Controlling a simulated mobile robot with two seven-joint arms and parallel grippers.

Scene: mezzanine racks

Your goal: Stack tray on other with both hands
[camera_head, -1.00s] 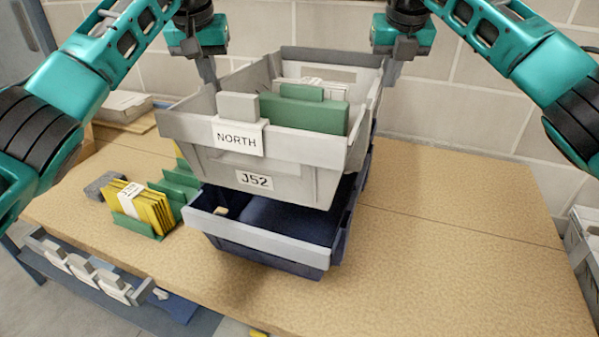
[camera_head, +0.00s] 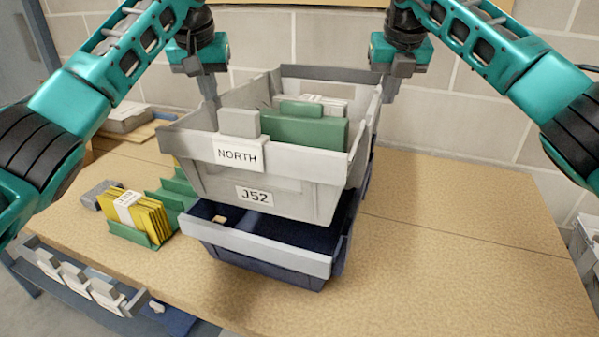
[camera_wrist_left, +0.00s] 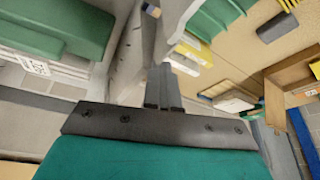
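The grey tray (camera_head: 220,178), labelled NORTH and J52, holds green and white items. It hangs above the dark blue tray (camera_head: 265,248), which sits on the table. A gap shows between them at the front; contact at the back is hidden. My left gripper (camera_head: 210,92) is at the grey tray's left wall, and my right gripper (camera_head: 391,88) is at its right wall near the back. In the left wrist view, the left fingers (camera_wrist_left: 163,88) look closed on the tray wall (camera_wrist_left: 135,45). The right fingertips are partly hidden by the tray.
Left of the blue tray stand green holders (camera_head: 172,190) and a holder with yellow cards (camera_head: 140,214). A rail with grey bins (camera_head: 85,285) runs along the table's front left. The table's right side (camera_head: 460,240) is clear. A block wall stands behind.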

